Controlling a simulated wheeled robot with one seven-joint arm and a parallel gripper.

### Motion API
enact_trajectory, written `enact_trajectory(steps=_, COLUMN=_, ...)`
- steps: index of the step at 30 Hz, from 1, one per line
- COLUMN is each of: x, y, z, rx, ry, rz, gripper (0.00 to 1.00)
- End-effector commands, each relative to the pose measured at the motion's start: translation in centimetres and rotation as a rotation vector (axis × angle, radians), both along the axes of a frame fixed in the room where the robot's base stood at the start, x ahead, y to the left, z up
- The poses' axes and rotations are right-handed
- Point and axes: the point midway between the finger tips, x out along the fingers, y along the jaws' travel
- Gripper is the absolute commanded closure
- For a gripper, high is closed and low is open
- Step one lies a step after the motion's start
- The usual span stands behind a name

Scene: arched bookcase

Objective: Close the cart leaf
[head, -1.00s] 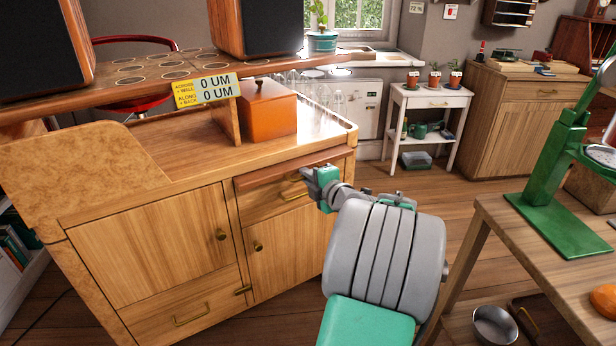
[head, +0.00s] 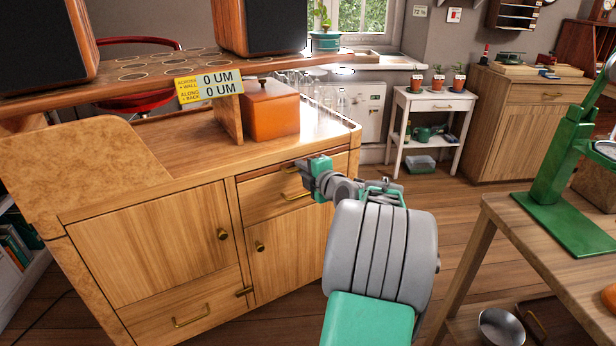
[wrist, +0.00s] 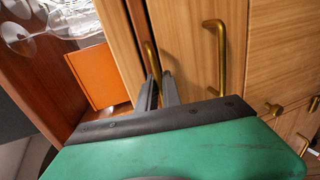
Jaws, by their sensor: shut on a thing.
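The cart is the wooden cabinet (head: 160,240) on the left in the head view. Its leaf (head: 262,173) is a thin reddish-brown board just below the right part of the top, now looking nearly flush with the front. My gripper (head: 302,164) is at the leaf's front edge. In the wrist view, my two dark fingers (wrist: 160,92) are closed around a slim brass pull (wrist: 152,58) on the leaf. A larger brass drawer handle (wrist: 221,55) is beside it, apart from the fingers. Any small gap left behind the leaf front is hard to tell.
An orange box (head: 270,108) and clear glasses (head: 330,100) stand on the cart top. A raised shelf (head: 130,72) with dark speakers is above. A wooden table (head: 540,255) with a green stand (head: 565,165) is on the right. Open floor lies between.

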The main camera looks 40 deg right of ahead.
Motion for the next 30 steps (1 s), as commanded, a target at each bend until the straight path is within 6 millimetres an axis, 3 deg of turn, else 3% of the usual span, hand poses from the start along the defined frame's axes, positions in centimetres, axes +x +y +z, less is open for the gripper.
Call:
enact_trajectory(steps=6, x=0.1, y=0.0, z=0.2, rx=-0.003, ry=-0.003, rz=-0.001, gripper=1.00)
enact_trajectory(steps=7, x=0.1, y=0.0, z=0.2, rx=-0.003, ry=-0.003, rz=-0.001, gripper=0.89)
enact_trajectory(steps=14, x=0.1, y=-0.1, z=0.3, rx=-0.003, ry=-0.003, rz=-0.001, gripper=0.70)
enact_trajectory(steps=23, x=-0.1, y=0.0, z=0.6, rx=-0.006, ry=-0.006, rz=-0.001, gripper=0.70)
enact_trajectory(steps=26, x=-0.9, y=0.0, z=0.7, rx=-0.006, ry=-0.005, rz=-0.002, gripper=0.70)
enact_trajectory(steps=30, x=-3.5, y=0.4, z=0.8, rx=-0.001, ry=-0.002, rz=-0.004, gripper=0.70)
